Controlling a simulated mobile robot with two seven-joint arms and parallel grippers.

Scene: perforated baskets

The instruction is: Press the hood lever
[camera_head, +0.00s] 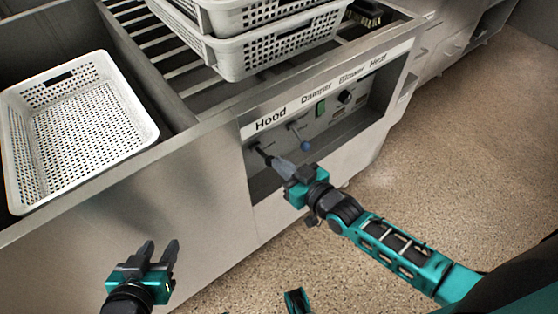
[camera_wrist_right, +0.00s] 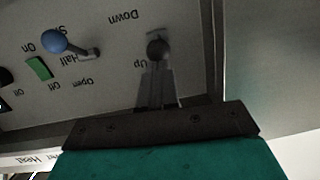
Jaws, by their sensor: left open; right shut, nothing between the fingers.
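The hood lever (camera_head: 259,149) is a small dark lever under the "Hood" label on the panel, partly hidden by my right gripper in the head view. In the right wrist view its dark round knob (camera_wrist_right: 158,48) shows at the fingertips, between the upside-down words "Down" and "Up". My right gripper (camera_head: 270,159) is shut and empty, its tips at the lever; I cannot tell whether they touch. Its fingers also show in the right wrist view (camera_wrist_right: 158,80). My left gripper (camera_head: 160,246) is open and empty in front of the metal cabinet.
A blue-knobbed lever (camera_head: 305,146) stands just right of the hood lever, with a green switch (camera_head: 320,108) and a black dial (camera_head: 345,97) beyond. The panel is recessed, with a metal ledge below. White perforated baskets (camera_head: 285,52) sit on the rack; another basket (camera_head: 140,130) is at left.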

